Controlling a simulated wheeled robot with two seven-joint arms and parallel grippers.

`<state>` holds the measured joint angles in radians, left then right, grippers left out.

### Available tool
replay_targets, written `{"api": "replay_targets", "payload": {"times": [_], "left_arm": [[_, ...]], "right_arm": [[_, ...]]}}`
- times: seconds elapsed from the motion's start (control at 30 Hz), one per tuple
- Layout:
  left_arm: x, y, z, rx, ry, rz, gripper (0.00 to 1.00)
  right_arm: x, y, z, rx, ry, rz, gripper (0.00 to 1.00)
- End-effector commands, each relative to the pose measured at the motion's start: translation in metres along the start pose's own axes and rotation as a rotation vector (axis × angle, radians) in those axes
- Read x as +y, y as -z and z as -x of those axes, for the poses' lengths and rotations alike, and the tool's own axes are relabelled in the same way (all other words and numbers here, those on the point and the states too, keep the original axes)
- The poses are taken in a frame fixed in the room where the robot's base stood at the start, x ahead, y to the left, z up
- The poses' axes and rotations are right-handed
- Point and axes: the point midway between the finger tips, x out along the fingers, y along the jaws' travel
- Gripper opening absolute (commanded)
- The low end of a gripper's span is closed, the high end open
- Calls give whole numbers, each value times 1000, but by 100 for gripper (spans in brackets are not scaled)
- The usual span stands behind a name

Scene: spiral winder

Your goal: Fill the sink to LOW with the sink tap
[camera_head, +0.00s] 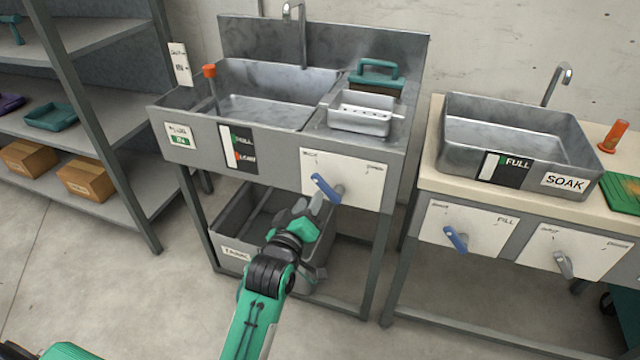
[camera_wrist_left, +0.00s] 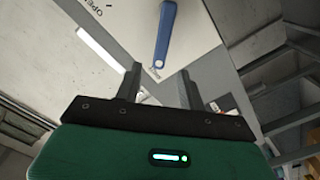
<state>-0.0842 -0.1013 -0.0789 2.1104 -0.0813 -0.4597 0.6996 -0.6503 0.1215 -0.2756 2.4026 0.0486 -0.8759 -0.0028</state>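The metal sink (camera_head: 262,75) stands on a grey frame, and its tap (camera_head: 300,35) rises at the back. I cannot tell from its grey floor whether it holds water. A black and white level strip (camera_head: 237,150) with green and orange marks is on its front. A white panel right of the strip carries a lever with a blue handle (camera_head: 324,187), tilted up to the left. My left gripper (camera_head: 318,203) is just below and beside this handle. In the left wrist view its fingers (camera_wrist_left: 160,74) are apart and empty, with the blue handle (camera_wrist_left: 165,35) beyond their tips. My right gripper is not in view.
An orange-topped upright rod (camera_head: 210,80) stands in the sink's left side. A perforated basket (camera_head: 361,113) sits at its right. A second sink marked SOAK (camera_head: 565,182), with its own levers, stands at the right. A shelf rack (camera_head: 125,210) is at the left.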

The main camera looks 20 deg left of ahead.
Motion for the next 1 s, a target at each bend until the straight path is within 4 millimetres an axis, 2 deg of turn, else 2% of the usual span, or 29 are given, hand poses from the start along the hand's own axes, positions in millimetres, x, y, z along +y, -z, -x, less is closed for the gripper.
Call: {"api": "replay_targets", "payload": {"times": [0.3, 0.5, 0.93, 1.0], "left_arm": [[-1, 0, -52, 1, 0, -2, 40], [-1, 0, -73, 0, 0, -2, 40], [0, 0, -81, -1, 1, -1, 40], [0, 0, -80, -1, 1, -1, 28]], "right_arm": [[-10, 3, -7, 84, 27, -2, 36], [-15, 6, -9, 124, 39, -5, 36], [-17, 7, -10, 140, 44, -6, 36], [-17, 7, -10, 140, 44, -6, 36]]}}
